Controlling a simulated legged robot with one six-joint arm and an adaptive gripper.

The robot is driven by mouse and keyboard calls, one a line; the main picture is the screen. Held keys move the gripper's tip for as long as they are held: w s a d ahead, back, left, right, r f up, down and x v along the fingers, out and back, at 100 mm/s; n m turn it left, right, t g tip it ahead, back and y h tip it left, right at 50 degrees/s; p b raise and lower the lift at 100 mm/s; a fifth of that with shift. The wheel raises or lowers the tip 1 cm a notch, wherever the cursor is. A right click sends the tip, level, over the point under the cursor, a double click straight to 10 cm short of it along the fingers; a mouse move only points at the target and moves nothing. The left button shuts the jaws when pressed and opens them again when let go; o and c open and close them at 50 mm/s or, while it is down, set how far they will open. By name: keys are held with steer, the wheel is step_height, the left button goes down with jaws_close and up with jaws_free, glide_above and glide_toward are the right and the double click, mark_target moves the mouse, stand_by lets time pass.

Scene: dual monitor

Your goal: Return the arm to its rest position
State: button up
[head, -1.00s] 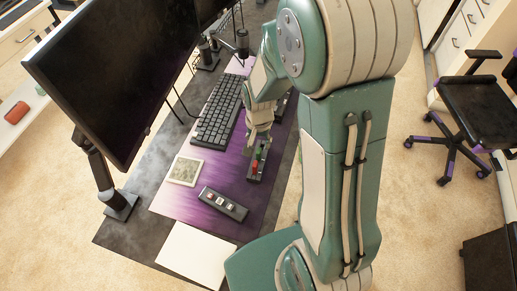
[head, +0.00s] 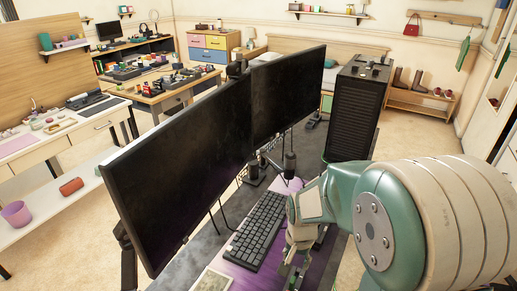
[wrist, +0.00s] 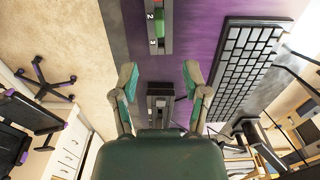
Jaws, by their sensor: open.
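My gripper (wrist: 160,82) is open in the wrist view, its two fingers spread with green pads and nothing held between them. Beyond the fingertips, a dark numbered holder (wrist: 153,45) with a green piece (wrist: 159,20) in it lies on the purple desk mat (wrist: 195,35), apart from the fingers. In the head view my gripper (head: 298,262) is above the mat, right of the keyboard (head: 257,230). Its fingertips are hard to make out there. My green and cream arm fills the lower right of the head view.
Two black monitors (head: 185,170) stand along the desk, left of my gripper. A black computer tower (head: 355,110) stands behind. A black office chair (wrist: 22,130) and white drawers (wrist: 68,152) show in the wrist view.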

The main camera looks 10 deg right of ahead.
steer(key=s+r+n+t, duration=0.2)
steer(key=s+r+n, duration=0.1)
steer(key=s+r, duration=0.4)
steer(key=s+r+n+t, duration=0.3)
steer(key=s+r, duration=0.4)
steer(key=r, duration=0.5)
steer(key=shift+r+t, duration=0.2)
steer(key=shift+t, duration=0.1)
